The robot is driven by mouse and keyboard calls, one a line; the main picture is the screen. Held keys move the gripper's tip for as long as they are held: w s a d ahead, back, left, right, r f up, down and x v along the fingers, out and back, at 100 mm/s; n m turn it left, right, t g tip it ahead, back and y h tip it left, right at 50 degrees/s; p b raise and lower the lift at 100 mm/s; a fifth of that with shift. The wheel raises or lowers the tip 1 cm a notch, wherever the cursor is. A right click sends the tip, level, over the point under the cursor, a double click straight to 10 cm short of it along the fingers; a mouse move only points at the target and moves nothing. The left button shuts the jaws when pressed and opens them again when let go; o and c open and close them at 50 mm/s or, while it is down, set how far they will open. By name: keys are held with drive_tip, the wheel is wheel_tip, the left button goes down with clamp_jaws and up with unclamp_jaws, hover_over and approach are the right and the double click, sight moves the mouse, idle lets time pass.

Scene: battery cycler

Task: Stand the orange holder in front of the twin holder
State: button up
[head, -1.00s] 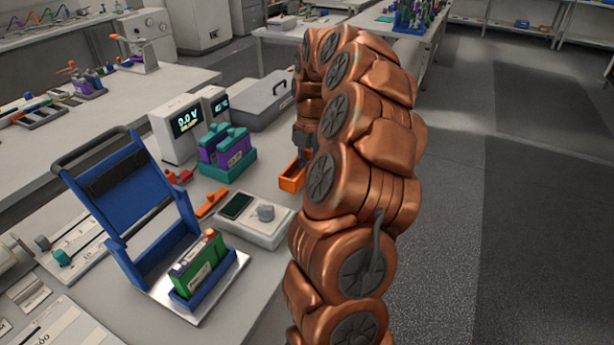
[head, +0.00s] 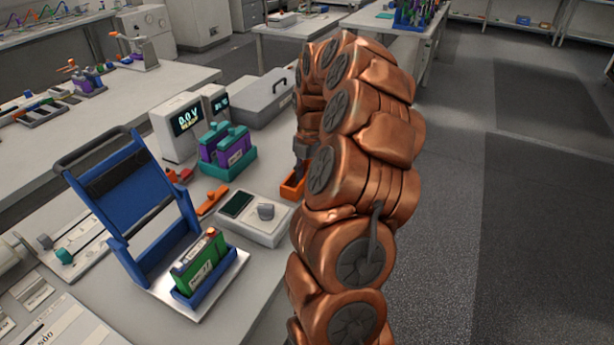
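The orange holder (head: 291,187) is an open box near the table's right edge, partly hidden behind my copper arm. My gripper (head: 301,165) shows only as a small dark piece at the holder's far side; its fingertips are hidden, and I cannot tell whether it grips the holder. The twin holder (head: 231,171) is a teal tray to the left and slightly farther back. It holds two purple batteries (head: 234,150) with teal tops. The orange holder stands apart from the twin holder.
A white device with a knob (head: 257,217) sits nearer, left of my arm. An orange clip-like piece (head: 213,201) lies beside it. Display units (head: 180,128) and a grey case (head: 265,98) stand behind. A blue frame with a green battery (head: 200,260) is at front left.

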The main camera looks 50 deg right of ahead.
wheel_tip(320, 180, up, 12)
drive_tip(key=d+b, duration=0.1)
drive_tip(key=shift+w+d, duration=0.15)
drive_tip(key=shift+d, duration=0.05)
idle(0.8)
drive_tip(key=shift+r, duration=0.1)
